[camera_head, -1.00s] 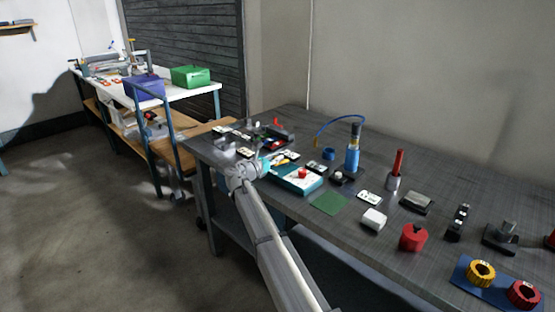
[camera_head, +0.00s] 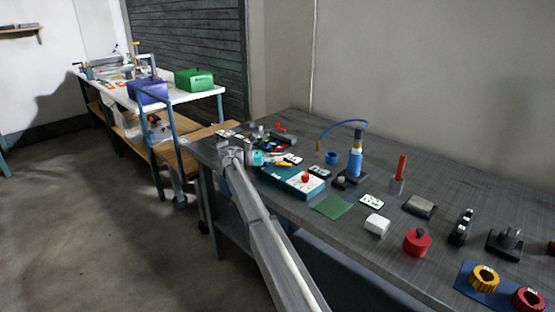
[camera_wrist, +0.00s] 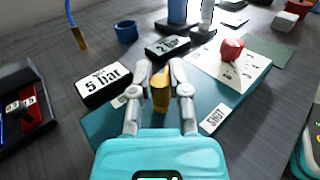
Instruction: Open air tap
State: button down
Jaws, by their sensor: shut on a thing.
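A teal board (camera_wrist: 105,128) lies on the bench, with a white panel and a red knob (camera_wrist: 232,49); the board also shows in the head view (camera_head: 272,177). A yellow tap handle (camera_wrist: 161,94) stands between my fingers in the wrist view. My gripper (camera_wrist: 160,76) is shut on this handle, one finger on each side. A label reading "SHUT" (camera_wrist: 215,118) lies to its right. Another label, to its left, is mostly hidden by a finger. In the head view my gripper (camera_head: 254,158) is at the left end of the board.
Blocks labelled "5 bar" (camera_wrist: 104,84) and "2 bar" (camera_wrist: 167,46) stand just beyond the handle. A blue cup (camera_wrist: 127,31) and a hanging blue hose (camera_wrist: 72,20) are farther back. A dark tray (camera_wrist: 25,105) is at the left.

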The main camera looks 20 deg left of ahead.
dwell(0.4)
jog(key=c, duration=0.6)
grip_release()
jog(key=v, duration=1.1)
jog(key=shift+a, duration=0.45)
